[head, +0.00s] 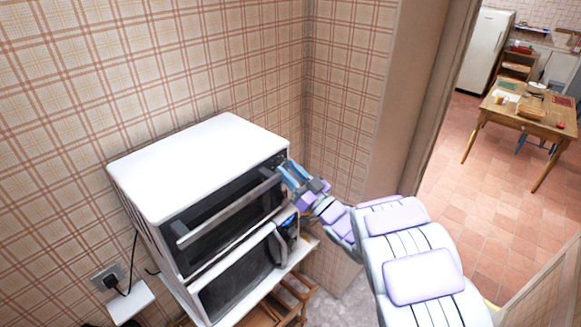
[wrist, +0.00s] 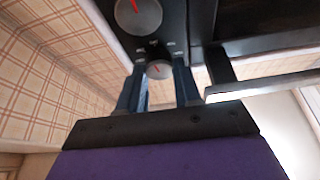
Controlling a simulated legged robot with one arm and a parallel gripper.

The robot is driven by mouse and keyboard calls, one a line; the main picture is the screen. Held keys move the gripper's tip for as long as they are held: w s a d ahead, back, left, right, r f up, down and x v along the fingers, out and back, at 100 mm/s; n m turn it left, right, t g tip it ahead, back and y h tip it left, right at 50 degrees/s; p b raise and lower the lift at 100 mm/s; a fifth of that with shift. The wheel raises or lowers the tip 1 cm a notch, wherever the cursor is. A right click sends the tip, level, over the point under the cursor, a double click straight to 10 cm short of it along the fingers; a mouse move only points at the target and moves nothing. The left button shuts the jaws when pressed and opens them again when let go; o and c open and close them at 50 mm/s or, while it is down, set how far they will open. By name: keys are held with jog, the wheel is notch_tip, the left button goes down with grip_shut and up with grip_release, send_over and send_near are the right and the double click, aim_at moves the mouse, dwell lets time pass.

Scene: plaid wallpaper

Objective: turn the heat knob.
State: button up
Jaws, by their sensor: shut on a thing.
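The white toaster oven (head: 200,165) stands in the corner with a dark front and a long handle (head: 230,208). My gripper (head: 284,172) reaches the right end of its front, where the control panel is. A larger grey knob (wrist: 138,14) with a red pointer shows further up the dark panel. The knobs are hidden by my gripper in the head view. I cannot read which one is the heat knob.
The oven handle, also in the wrist view (wrist: 265,87), runs close to the right finger. A microwave (head: 238,285) sits below the oven. Plaid walls close in behind and to the right. A wooden table (head: 530,120) and fridge (head: 485,50) stand far off through the doorway.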

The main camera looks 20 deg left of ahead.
jog(key=shift+f+m+t+p, duration=0.1)
jog(key=shift+m+t+p, duration=0.35)
jog(key=shift+m, duration=0.55)
jog(key=shift+m+t+h, duration=0.25)
jog(key=shift+m+h, duration=0.05)
jog(key=shift+m, duration=0.1)
jog(key=o, duration=0.6)
jog(key=shift+o, duration=0.8)
jog(key=shift+w+a, duration=0.1)
